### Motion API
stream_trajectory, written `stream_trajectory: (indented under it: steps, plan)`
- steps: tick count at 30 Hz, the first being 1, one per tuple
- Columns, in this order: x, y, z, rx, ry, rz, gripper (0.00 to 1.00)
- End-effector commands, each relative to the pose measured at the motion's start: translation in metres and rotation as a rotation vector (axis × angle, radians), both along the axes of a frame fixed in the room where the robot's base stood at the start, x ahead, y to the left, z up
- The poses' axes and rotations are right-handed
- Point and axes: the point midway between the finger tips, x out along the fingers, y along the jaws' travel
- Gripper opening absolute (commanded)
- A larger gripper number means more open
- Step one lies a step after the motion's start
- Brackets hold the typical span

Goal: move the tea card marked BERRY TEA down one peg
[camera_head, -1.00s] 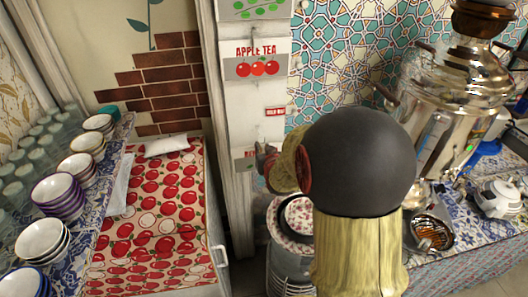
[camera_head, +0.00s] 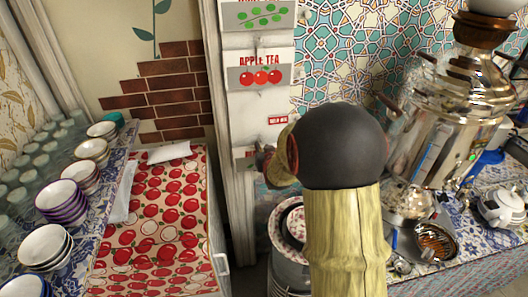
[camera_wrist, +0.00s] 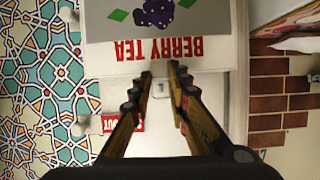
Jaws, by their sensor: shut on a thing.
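The BERRY TEA card (camera_wrist: 160,28) is pale with a grey panel, a dark berry picture and red lettering. It appears upside down in the wrist view, with its lettered edge toward my gripper (camera_wrist: 161,73). The fingertips are at that edge, shut on the card, with a small gap showing between them. A small pale peg (camera_wrist: 160,89) shows between the fingers. My gripper (camera_head: 264,163) is partly hidden there too.
The APPLE TEA card (camera_head: 260,79) hangs above on the white post, with a green-pictured card (camera_head: 263,15) higher up. A red SOLD OUT tag (camera_head: 278,120) lies between. A samovar (camera_head: 455,120) stands right; stacked bowls (camera_head: 62,200) line the left shelf.

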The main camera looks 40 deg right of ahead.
Motion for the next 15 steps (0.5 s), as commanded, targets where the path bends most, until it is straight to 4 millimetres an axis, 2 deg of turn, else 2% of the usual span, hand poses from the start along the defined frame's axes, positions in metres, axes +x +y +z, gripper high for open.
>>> stream_trajectory:
  steps: [15]
  plan:
    - [0.017,-0.01,-0.011,-0.001,-0.001,0.0,0.0]
